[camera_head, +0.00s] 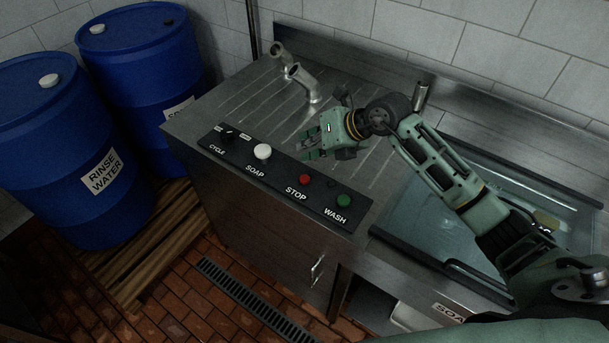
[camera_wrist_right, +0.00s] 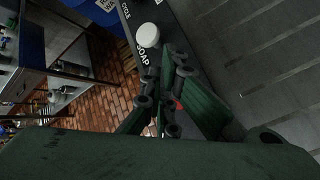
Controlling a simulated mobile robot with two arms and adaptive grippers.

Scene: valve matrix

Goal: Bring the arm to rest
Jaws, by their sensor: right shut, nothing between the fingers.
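My right arm (camera_head: 445,175) reaches in from the lower right of the head view, over the sink. My right gripper (camera_head: 312,149) is shut and empty. It hangs over the far edge of the control panel (camera_head: 270,168), between the white SOAP button (camera_head: 263,152) and the red STOP button (camera_head: 304,180). In the right wrist view the fingers (camera_wrist_right: 165,110) are together, with the white SOAP button (camera_wrist_right: 148,35) just beyond them and a bit of red partly hidden behind them. My left gripper is not in view.
A green WASH button (camera_head: 344,201) and a black CYCLE knob (camera_head: 228,134) are on the panel. A bent metal faucet (camera_head: 305,85) stands behind the gripper. A water-filled sink (camera_head: 440,215) lies under the arm. Blue drums (camera_head: 75,160) stand at left on a wooden pallet (camera_head: 150,255).

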